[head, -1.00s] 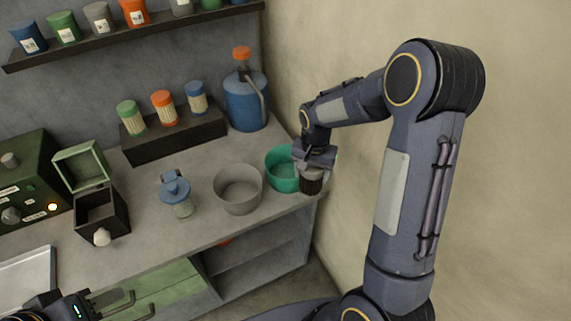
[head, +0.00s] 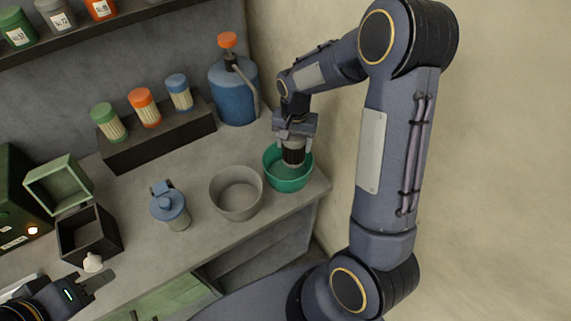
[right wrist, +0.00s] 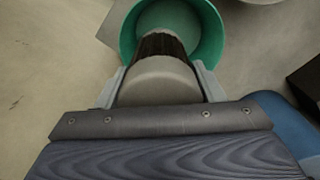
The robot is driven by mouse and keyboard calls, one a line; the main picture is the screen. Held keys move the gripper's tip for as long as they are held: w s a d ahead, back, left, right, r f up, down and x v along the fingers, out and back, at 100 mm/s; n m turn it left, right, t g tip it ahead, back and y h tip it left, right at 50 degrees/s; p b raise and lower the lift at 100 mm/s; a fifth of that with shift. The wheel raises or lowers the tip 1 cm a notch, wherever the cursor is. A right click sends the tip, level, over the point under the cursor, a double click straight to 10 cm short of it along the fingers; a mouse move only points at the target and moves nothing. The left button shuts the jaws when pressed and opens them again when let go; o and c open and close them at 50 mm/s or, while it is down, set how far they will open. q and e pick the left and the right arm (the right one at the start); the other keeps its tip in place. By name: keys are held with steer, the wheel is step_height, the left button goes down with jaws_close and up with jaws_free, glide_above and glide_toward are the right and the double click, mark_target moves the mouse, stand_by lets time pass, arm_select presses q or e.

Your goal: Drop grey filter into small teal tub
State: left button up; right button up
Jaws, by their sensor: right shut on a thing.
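The small teal tub (head: 290,183) stands on the counter near its right end, and its rim also shows in the right wrist view (right wrist: 213,30). My right gripper (head: 294,138) is shut on the grey filter (head: 293,155), which has a dark ribbed body and a grey cap. The filter (right wrist: 160,72) hangs upright over the tub's opening, toward its back edge. Whether its lower end is below the rim is hard to tell. My left gripper (head: 95,282) is at the lower left, in front of the counter, with its fingers partly visible.
A grey bowl (head: 236,194) stands just left of the tub. A blue jug (head: 234,92) stands behind, next to a rack (head: 160,140) of capped filters. The wall is close on the right.

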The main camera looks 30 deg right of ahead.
steer(key=shift+s+f, duration=0.1)
steer(key=shift+f, duration=0.45)
step_height(320, 180, down, 4)
steer(key=b, duration=0.3)
steer(key=shift+f, duration=0.15)
steer(key=o, duration=1.3)
steer(key=shift+c, duration=0.2)
step_height(320, 180, up, 8)
steer(key=shift+f+b, duration=0.25)
steer(key=shift+b, duration=0.4)
steer(key=shift+r, duration=0.15)
